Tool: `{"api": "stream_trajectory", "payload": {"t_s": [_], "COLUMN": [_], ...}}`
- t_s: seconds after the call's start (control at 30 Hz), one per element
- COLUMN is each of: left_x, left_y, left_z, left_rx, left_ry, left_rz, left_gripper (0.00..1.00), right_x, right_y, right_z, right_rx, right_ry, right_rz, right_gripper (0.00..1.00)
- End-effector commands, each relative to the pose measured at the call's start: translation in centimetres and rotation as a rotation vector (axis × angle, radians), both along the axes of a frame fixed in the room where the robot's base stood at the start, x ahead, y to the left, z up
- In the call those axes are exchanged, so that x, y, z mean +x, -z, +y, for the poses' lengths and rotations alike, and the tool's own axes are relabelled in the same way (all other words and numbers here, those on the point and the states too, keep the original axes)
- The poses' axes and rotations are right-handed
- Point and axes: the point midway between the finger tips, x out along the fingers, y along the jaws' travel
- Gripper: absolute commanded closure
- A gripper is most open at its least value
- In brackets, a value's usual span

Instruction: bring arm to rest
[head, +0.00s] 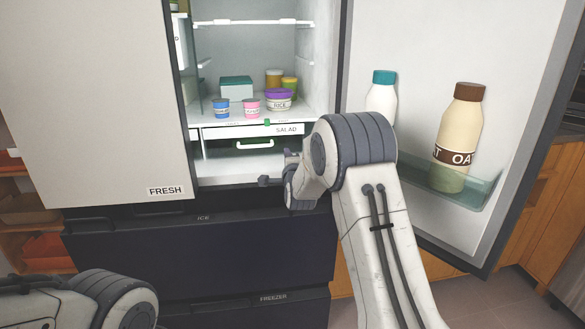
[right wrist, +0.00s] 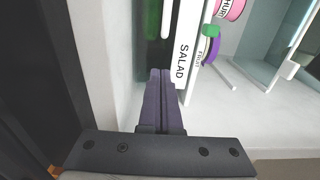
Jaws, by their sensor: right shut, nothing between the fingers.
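My right gripper (head: 264,181) is at the open fridge, low in front of the salad drawer (head: 287,130). In the right wrist view its two fingers (right wrist: 160,75) are pressed together with nothing between them. The tips point toward the drawer's SALAD label (right wrist: 182,60); I cannot tell whether they touch anything. My right forearm (head: 372,230) reaches up from the bottom and bends left at the wrist. My left arm (head: 115,298) shows only at the lower left, and its gripper is outside the view.
The right fridge door (head: 430,45) stands open, with an oat bottle (head: 462,115) and a teal-capped bottle (head: 380,95) in its rack. The FRESH door (head: 90,100) is at left. Several tubs, including a rice tub (head: 279,101), stand above the drawer. The freezer front (head: 200,255) is below.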

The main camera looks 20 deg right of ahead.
Motion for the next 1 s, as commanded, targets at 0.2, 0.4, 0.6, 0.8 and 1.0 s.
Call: {"api": "stream_trajectory", "payload": {"t_s": [0.2,0.4,0.6,0.8,1.0], "left_x": [0.0,0.0,0.0,0.0,0.0], "left_y": [0.3,0.4,0.4,0.4,0.4], "left_z": [0.0,0.0,0.0,0.0,0.0], "left_rx": [0.000,0.000,0.000,0.000,0.000], "left_ry": [0.000,0.000,0.000,0.000,0.000], "left_rz": [0.000,0.000,0.000,0.000,0.000], "left_gripper": [0.50,0.50,0.50,0.50,0.50], "right_x": [-3.7,-5.3,-5.7,-9.2,-19.9], "right_y": [-0.1,-0.1,-0.1,1.8,5.4], "right_z": [1.2,1.5,2.4,11.5,21.8], "right_rx": [0.000,0.000,-0.019,-0.236,-0.635], "right_ry": [-0.006,-0.004,-0.022,-0.231,-0.641], "right_rz": [-0.002,-0.002,0.026,0.300,0.638], "right_gripper": [1.00,1.00,1.00,1.00,1.00]}}
